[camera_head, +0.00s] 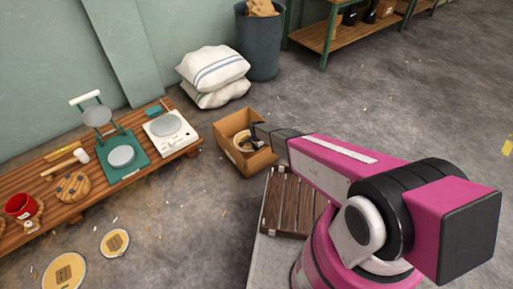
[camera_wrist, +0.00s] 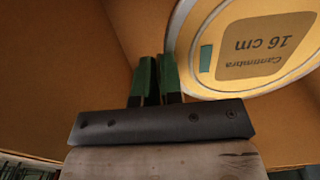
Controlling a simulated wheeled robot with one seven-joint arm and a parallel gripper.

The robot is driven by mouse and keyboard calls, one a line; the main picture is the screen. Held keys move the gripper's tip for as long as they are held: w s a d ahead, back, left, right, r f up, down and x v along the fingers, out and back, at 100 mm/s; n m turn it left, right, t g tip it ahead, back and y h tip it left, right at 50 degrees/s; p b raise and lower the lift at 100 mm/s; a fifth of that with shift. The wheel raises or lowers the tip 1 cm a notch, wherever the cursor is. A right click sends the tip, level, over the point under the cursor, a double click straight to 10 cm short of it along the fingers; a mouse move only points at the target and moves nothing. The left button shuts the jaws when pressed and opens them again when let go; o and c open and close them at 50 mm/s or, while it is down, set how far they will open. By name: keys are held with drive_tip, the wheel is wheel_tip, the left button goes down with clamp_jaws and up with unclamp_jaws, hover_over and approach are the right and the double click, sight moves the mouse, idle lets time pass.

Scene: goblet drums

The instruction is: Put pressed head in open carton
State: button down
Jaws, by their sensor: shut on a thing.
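The open carton (camera_head: 233,160) is a brown cardboard box on the floor at the right end of the low bench. The pressed head (camera_wrist: 288,88) is a round, pale-rimmed yellow disc with a "Cantimbra 16 cm" label; in the head view its pale round shape (camera_head: 239,136) shows inside the carton's opening. My gripper (camera_wrist: 158,78) reaches into the carton, its green fingers close together and shut on the head's rim. In the head view my gripper (camera_head: 252,143) partly covers the head. Whether the head touches the carton's bottom cannot be told.
A slatted bench (camera_head: 184,150) at left bears a green press (camera_head: 120,156), a white scale (camera_head: 168,130) and a red cup (camera_head: 20,206). Two labelled discs (camera_head: 115,242) lie on the floor. White sacks (camera_head: 214,70) and a grey bin (camera_head: 260,45) stand behind the carton.

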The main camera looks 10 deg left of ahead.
drive_tip(key=shift+f, duration=4.45)
drive_tip(key=shift+f, duration=0.25)
drive_tip(key=c, duration=1.2)
unclamp_jaws()
drive_tip(key=shift+r, duration=0.1)
wheel_tip(320, 180, up, 10)
drive_tip(key=shift+f, duration=0.1)
drive_tip(key=shift+r, duration=0.4)
